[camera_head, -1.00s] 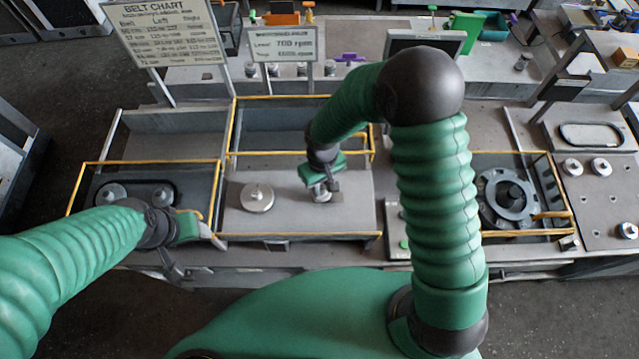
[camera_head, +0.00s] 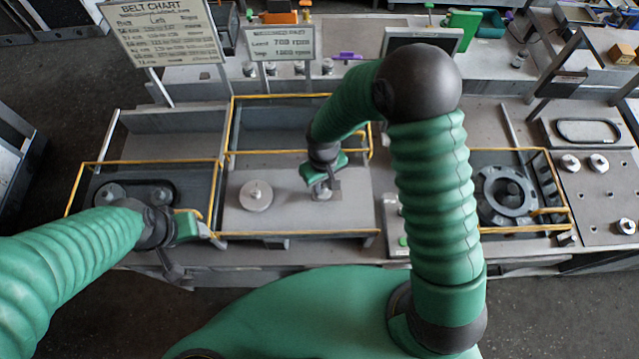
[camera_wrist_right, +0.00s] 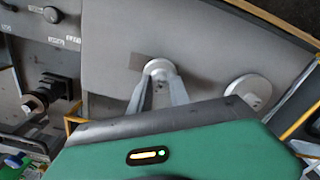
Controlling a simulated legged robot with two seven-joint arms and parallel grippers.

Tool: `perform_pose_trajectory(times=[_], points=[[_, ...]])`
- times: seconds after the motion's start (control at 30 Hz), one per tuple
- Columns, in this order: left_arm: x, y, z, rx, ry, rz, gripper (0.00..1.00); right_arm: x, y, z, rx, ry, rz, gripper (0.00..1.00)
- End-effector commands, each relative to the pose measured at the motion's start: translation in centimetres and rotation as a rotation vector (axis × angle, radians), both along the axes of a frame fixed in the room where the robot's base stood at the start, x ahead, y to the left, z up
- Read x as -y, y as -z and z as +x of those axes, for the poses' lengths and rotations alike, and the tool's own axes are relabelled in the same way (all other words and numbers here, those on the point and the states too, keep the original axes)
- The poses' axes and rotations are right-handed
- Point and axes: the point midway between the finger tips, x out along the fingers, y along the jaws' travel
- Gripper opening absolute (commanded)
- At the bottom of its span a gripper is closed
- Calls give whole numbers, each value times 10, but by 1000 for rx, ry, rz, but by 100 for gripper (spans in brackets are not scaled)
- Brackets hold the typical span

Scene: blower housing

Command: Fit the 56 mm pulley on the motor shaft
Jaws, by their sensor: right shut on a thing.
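My right gripper (camera_head: 323,190) is shut on a small silver round pulley (camera_wrist_right: 157,67), low over the grey panel (camera_head: 300,215) of the middle bay. In the right wrist view, the two fingers (camera_wrist_right: 156,82) hold its near side. The motor shaft is not visible; the pulley and fingers cover the spot beneath. I cannot tell whether the pulley is around a shaft or just above the panel. A larger silver disc (camera_head: 256,195) sits apart to its left on the same panel. My left gripper (camera_head: 197,228) is by the left bay's front corner; its jaws are unclear.
Yellow rails (camera_head: 300,234) edge the bays. The left bay holds two pulleys inside a dark belt loop (camera_head: 135,190). A dark round flange (camera_head: 510,195) is in the right bay. Loose silver pulleys (camera_head: 598,163) stand on the right plate. A belt chart (camera_head: 160,35) stands behind.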

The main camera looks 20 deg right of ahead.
Motion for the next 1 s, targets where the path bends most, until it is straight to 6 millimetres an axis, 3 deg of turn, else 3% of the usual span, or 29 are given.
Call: perform_pose_trajectory(times=[1.0], points=[[0, 8, 0, 0, 0, 0, 60, -5, 10, 0, 0, 1, 0, 0]])
